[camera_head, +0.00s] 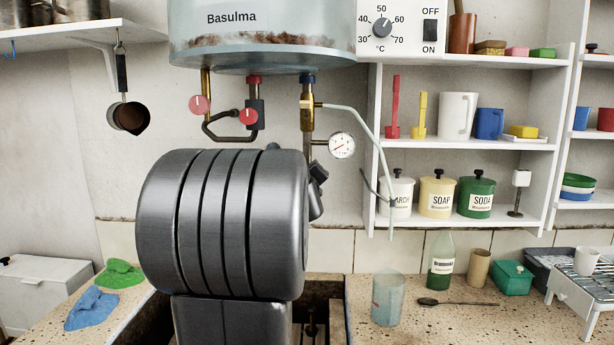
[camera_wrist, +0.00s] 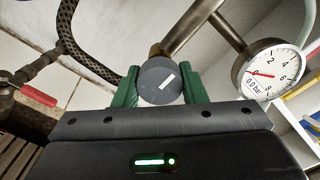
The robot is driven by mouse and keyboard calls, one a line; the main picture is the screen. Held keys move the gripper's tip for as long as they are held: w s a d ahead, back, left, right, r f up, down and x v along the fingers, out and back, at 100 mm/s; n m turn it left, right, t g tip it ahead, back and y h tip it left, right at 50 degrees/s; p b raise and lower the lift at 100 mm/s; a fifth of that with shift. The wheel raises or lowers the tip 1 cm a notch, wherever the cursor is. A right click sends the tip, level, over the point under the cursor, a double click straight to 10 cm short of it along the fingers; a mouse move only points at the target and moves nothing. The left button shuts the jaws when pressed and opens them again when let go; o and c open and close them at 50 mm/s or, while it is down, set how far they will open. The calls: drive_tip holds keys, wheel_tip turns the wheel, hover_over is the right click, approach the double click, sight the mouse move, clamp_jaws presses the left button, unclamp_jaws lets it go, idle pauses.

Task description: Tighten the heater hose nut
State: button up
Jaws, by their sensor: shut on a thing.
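In the wrist view, my gripper (camera_wrist: 160,88) has its green jaws on either side of a dark grey round knob (camera_wrist: 153,90) with a white line. The knob sits at the end of a brass fitting (camera_wrist: 157,49); I cannot tell whether it is the hose nut. A dark braided hose (camera_wrist: 66,33) runs down from the upper left toward the left jaw; its end is hidden. In the head view, the heater (camera_head: 270,52) hangs above, with a brass pipe (camera_head: 307,120) under it. My arm hides the gripper's grip there.
A round pressure gauge (camera_head: 342,145) is close to the right of my gripper, also in the wrist view (camera_wrist: 268,75). A thin pale hose (camera_head: 370,130) curves down right. Shelves (camera_head: 460,145) and a counter (camera_head: 450,322) with a glass (camera_head: 388,298) stand right.

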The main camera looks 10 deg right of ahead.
drive_tip(key=shift+r, duration=0.45)
drive_tip(key=o, duration=1)
drive_tip(key=shift+a, duration=0.1)
drive_tip(key=shift+f, duration=0.2)
drive_tip(key=v, duration=1.3)
drive_tip(key=shift+s+a+r, duration=0.1)
drive_tip(key=shift+s, duration=0.25)
drive_tip(key=shift+w, duration=0.15)
drive_tip(key=x, duration=1.3)
drive_tip(key=shift+w+f, duration=0.2)
drive_tip(key=shift+w, duration=0.05)
drive_tip(key=shift+s, duration=0.15)
